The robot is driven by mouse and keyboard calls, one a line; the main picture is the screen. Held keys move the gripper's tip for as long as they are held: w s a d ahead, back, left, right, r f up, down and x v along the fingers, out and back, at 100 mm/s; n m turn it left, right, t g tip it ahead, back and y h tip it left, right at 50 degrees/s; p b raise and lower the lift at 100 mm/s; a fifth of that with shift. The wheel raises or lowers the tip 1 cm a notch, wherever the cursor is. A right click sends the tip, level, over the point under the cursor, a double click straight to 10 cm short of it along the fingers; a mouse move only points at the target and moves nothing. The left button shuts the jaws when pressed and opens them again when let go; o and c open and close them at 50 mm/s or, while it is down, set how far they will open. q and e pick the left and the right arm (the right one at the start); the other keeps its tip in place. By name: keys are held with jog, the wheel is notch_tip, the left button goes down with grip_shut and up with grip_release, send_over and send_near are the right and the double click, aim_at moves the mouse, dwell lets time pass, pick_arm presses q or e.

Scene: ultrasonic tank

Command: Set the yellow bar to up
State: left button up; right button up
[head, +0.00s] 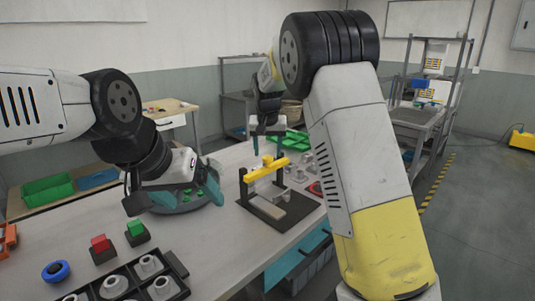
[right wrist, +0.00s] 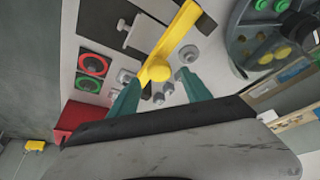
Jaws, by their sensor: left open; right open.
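The yellow bar (head: 265,168) lies across the tops of black posts on a small stand (head: 279,208) on the table. It has a raised round knob at its middle, also clear in the right wrist view on the bar (right wrist: 157,70). My right gripper (head: 268,146) is open above the bar and points down. In the right wrist view its teal fingertips (right wrist: 160,92) are apart, one on each side of the knob; I cannot tell whether they touch it. My left gripper (head: 176,192) is open over the round tank at the left, apart from the bar.
A black tray with grey round parts (head: 118,285) stands in front, beside red (head: 101,245) and green (head: 136,231) blocks and a blue ring (head: 56,271). Green trays (head: 289,140) and several small grey parts lie behind the stand. The table between tray and stand is clear.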

jog(key=v, duration=0.5)
jog(key=shift+s+r, duration=0.1)
jog(key=shift+r, duration=0.3)
jog(key=s+d+r+y, duration=0.1)
jog(key=s+d+r, duration=0.1)
jog(key=s+d, duration=0.55)
jog(key=s+d+r+y, duration=0.2)
jog(key=s+d+r, duration=0.15)
jog(key=s, duration=0.75)
jog(key=s+d+f, duration=0.1)
jog(key=s+f, duration=0.1)
jog(key=s, duration=0.6)
jog(key=s+d+f+t, duration=0.1)
jog(key=s+d+f, duration=0.1)
jog(key=s, duration=0.7)
jog(key=shift+f+n+t+h, duration=0.25)
jog(key=shift+n+t+h, duration=0.05)
jog(key=shift+h, duration=0.1)
